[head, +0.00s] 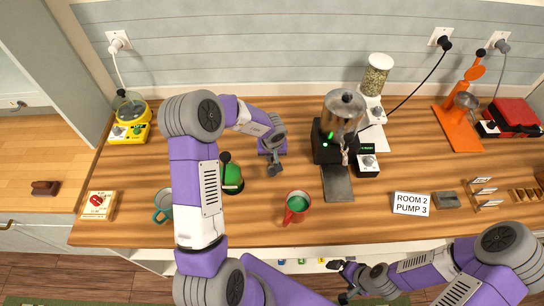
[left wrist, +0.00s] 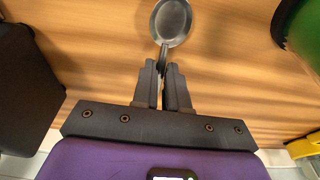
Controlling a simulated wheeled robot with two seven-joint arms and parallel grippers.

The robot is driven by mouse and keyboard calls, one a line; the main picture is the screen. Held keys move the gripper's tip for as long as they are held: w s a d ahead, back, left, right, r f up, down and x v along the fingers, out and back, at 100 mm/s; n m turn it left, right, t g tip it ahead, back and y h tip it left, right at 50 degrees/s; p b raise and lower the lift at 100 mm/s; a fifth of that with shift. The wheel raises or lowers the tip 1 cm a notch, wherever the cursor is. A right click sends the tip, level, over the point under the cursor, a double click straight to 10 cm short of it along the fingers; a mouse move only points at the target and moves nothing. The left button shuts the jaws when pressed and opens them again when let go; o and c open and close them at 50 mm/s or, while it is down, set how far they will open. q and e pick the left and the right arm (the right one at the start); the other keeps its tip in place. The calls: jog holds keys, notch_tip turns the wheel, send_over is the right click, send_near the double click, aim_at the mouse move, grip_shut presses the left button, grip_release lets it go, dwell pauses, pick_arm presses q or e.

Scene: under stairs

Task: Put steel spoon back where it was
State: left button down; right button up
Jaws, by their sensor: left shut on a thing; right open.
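The steel spoon (left wrist: 172,22) has a round grey bowl and shows in the left wrist view just beyond my left fingertips. My left gripper (left wrist: 167,85) is shut on its handle, with the bowl pointing away from the palm over the wooden counter. Whether the bowl touches the wood I cannot tell. In the head view my left gripper (head: 275,167) is over the middle of the counter, left of the grinder-like machine; the spoon is too small to make out there. My right gripper (head: 346,281) is open and empty at the counter's front edge.
A green-topped item (head: 231,178), a teal mug (head: 163,203) and a red mug (head: 297,206) stand near my left arm. The clear-hopper machine (head: 340,120) stands to the right. A sign (head: 411,204) and an orange press (head: 459,112) are further right.

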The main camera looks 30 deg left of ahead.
pick_arm(q)
jog(key=shift+f, duration=0.55)
dwell(0.4)
jog(key=c, duration=1.1)
grip_release()
jog(key=p+v, duration=0.2)
jog(key=v, duration=0.5)
jog(key=shift+r+p, duration=0.25)
jog(key=shift+p, duration=0.1)
jog(key=shift+d, duration=0.1)
